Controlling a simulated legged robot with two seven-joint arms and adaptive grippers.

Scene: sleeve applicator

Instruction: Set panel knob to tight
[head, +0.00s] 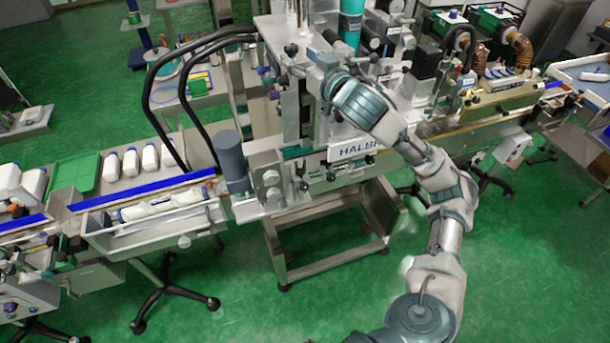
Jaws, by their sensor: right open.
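The sleeve applicator machine (345,154), with a white label plate on its front, stands in the middle of the head view. My right arm reaches up from the bottom right to its upper front. My right gripper (312,66) is open, close to the machine's upper left part. Whether it touches anything there I cannot tell. Small dark knobs (291,49) show next to the gripper, and a purple knob (263,71) is further left. I cannot tell which is the panel knob or read its setting; my wrist and gripper hide part of that area. My left gripper is not in view.
A conveyor with blue edges (165,187) runs left, past white bottles (131,162) and a green tray (79,172). Black curved rails (195,75) and a grey motor cylinder (230,157) stick out left of the machine. Green floor (330,290) is open in front.

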